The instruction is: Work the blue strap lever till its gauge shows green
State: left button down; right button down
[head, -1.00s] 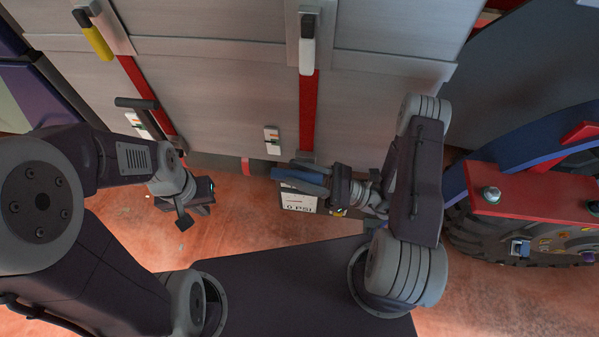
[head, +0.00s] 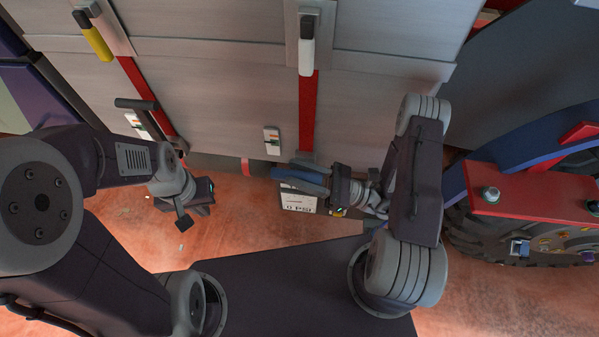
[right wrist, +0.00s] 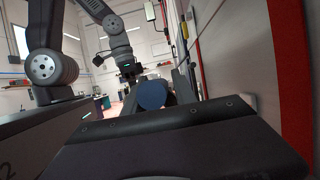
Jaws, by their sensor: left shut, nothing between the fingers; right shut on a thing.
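The blue strap lever (head: 287,174) sticks out low on the grey truck side, below the middle red strap. My right gripper (head: 301,179) is shut on it, with dark fingers above and below. In the right wrist view the lever's round blue end (right wrist: 152,95) shows beyond the dark gripper body. A small white gauge (head: 272,140) with coloured marks is on the panel just above the lever. Its reading is too small to tell. My left gripper (head: 186,217) is shut and empty, left of the lever and apart from it.
A yellow-and-black handle (head: 96,41) and a white-and-black handle (head: 306,55) sit above on the red straps. A dark bar (head: 137,104) and another white gauge (head: 138,124) are at left. A white PSI sign (head: 298,202) lies below the lever. A wheel (head: 500,240) stands at right.

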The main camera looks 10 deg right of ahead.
jog(key=shift+w+r, duration=0.1)
jog(key=shift+r, duration=0.1)
jog(key=shift+w+d+r+m+p, duration=0.25)
jog(key=shift+w+r+m+p, duration=0.25)
jog(key=shift+w+m+p, duration=0.15)
jog(key=w+d+r+m+t+h+p, duration=0.1)
jog(key=w+m+t, duration=0.1)
jog(key=w+m, duration=0.2)
jog(key=w+d+r+m+t+h+p, duration=0.1)
jog(key=w+d+m+t+p, duration=0.1)
jog(key=w+m, duration=0.3)
jog(key=shift+w+d+r+h, duration=0.3)
jog(key=shift+w+r+h, duration=0.1)
jog(key=shift+w, duration=0.65)
jog(key=c, duration=1.2)
grip_release()
jog(key=shift+o, duration=0.2)
jog(key=shift+w+f, duration=0.1)
